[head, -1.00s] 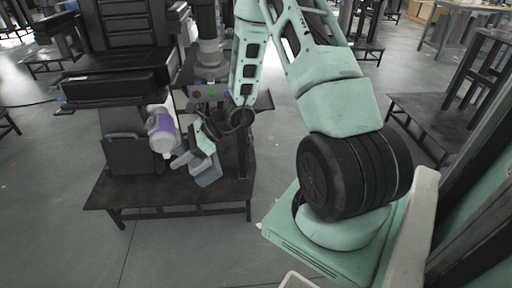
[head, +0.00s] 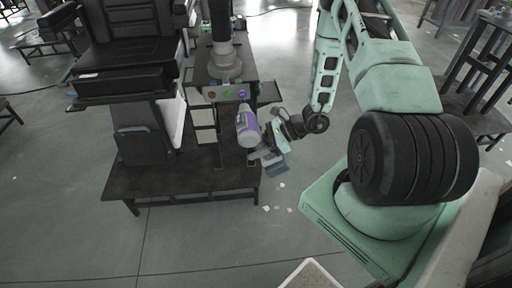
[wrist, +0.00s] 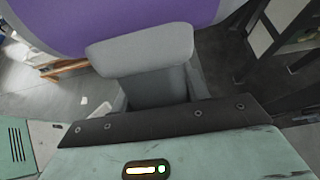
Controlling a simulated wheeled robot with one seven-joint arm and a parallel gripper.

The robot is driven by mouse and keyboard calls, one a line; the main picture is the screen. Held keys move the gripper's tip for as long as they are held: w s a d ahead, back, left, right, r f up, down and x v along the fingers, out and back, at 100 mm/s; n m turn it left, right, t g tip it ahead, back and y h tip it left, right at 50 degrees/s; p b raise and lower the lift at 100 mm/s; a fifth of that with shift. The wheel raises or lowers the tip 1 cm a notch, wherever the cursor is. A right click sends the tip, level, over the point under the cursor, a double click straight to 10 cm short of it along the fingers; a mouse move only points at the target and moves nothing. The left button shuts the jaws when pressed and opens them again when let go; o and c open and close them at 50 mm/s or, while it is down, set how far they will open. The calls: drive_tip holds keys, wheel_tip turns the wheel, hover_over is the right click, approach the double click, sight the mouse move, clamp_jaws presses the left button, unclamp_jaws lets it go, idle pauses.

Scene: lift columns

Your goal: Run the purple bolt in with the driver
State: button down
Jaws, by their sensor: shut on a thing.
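The driver (head: 248,127), with a purple and pale grey body, is in my gripper (head: 268,157), tilted, in front of the lift column stand. In the wrist view the driver's purple body (wrist: 130,22) fills the top, just past my gripper's grey finger (wrist: 140,52). The column's front panel (head: 219,93) carries small red and green spots and a purple spot (head: 242,93) at its right end. The purple spot may be the purple bolt, but it is too small to tell. The driver's tip is not clear in either view.
A black seat (head: 130,45) stands left of the column (head: 224,50). Dark metal stands are at the right.

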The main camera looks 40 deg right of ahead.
drive_tip(key=shift+w+d+r, duration=0.1)
drive_tip(key=shift+w+d, duration=0.4)
drive_tip(key=shift+w, duration=0.25)
drive_tip(key=shift+w+d+f, duration=0.1)
drive_tip(key=shift+w+d, duration=0.35)
drive_tip(key=shift+w, duration=0.35)
drive_tip(key=shift+w+d+r, duration=0.1)
drive_tip(key=shift+w+d, duration=0.4)
drive_tip(key=shift+w, duration=0.25)
drive_tip(key=shift+w+d+b, duration=0.6)
drive_tip(key=shift+w+d, duration=0.15)
drive_tip(key=shift+w, duration=0.35)
idle(2.6)
drive_tip(key=shift+s, duration=0.1)
drive_tip(key=shift+s+a, duration=0.75)
drive_tip(key=shift+s, duration=0.3)
drive_tip(key=shift+s+a, duration=0.7)
drive_tip(key=shift+s, duration=0.3)
